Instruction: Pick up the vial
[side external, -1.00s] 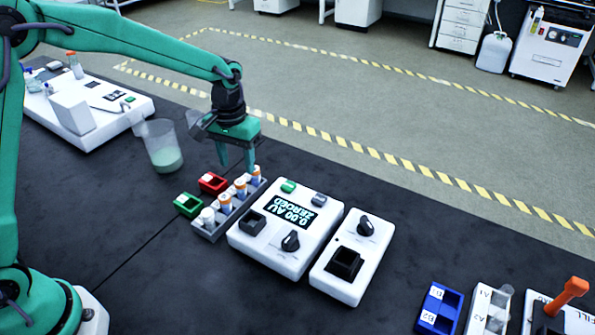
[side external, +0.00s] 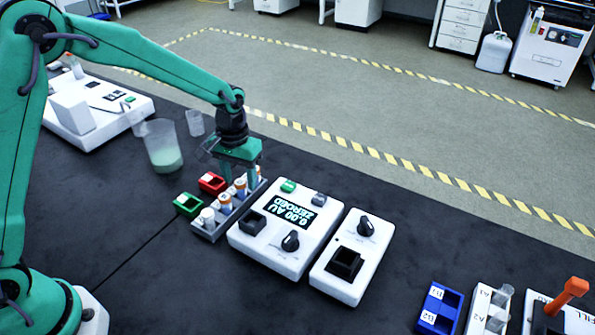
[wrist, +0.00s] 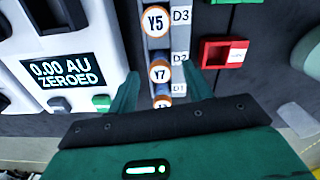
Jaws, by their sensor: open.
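Several capped vials stand upright in a narrow grey rack (side external: 203,233) left of the white meter. In the wrist view, the vial marked Y7 (wrist: 160,71) has an orange-rimmed white cap and lies between my fingertips. The vial marked Y5 (wrist: 155,21) stands further up the row. Another vial (wrist: 162,102) is partly hidden by my gripper's body. My gripper (wrist: 163,78) is open, with one finger on each side of the row. In the side view, my gripper (side external: 238,176) points down at the far end of the rack, its fingers around the vial tops.
The white meter (side external: 270,250) reading "0.00 AU ZEROED" stands close beside the rack. A red holder (side external: 212,183) and a green holder (side external: 187,205) sit on its other side. A beaker (side external: 163,148) with pale green liquid stands behind. The black bench at front left is clear.

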